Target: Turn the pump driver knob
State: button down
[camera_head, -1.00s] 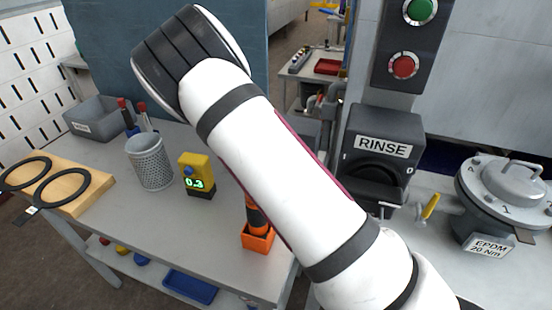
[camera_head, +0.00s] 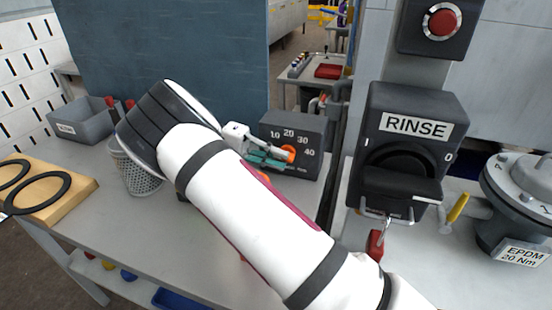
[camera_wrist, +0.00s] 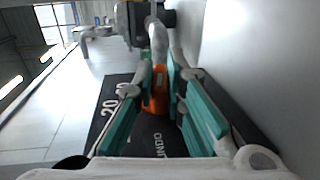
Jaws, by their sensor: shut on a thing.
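The pump driver is a dark grey box (camera_head: 314,128) with white marks 10, 20, 30 and 40, at the back right of the grey bench. Its orange knob (camera_head: 289,152) shows at the tip of my gripper (camera_head: 278,159). In the wrist view the orange knob (camera_wrist: 157,97) sits between the teal fingers of my gripper (camera_wrist: 160,88), which are shut on it. The box face (camera_wrist: 118,95) appears turned sideways there, with 20 readable. The fingers cover part of the dial, and I cannot tell the knob's setting.
A RINSE switch box (camera_head: 410,150) stands right of the pump driver, with a red padlock (camera_head: 375,245) below it. A blue-grey panel (camera_head: 165,55) rises behind the bench (camera_head: 190,262). A mesh cup (camera_head: 135,178) is partly hidden behind my arm.

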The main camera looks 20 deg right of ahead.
dwell(0.4)
jog(key=c, duration=1.6)
grip_release()
jog(key=shift+c, duration=0.2)
jog(key=shift+r, duration=0.1)
notch_tip(320, 180, up, 10)
jog(key=shift+f, duration=0.1)
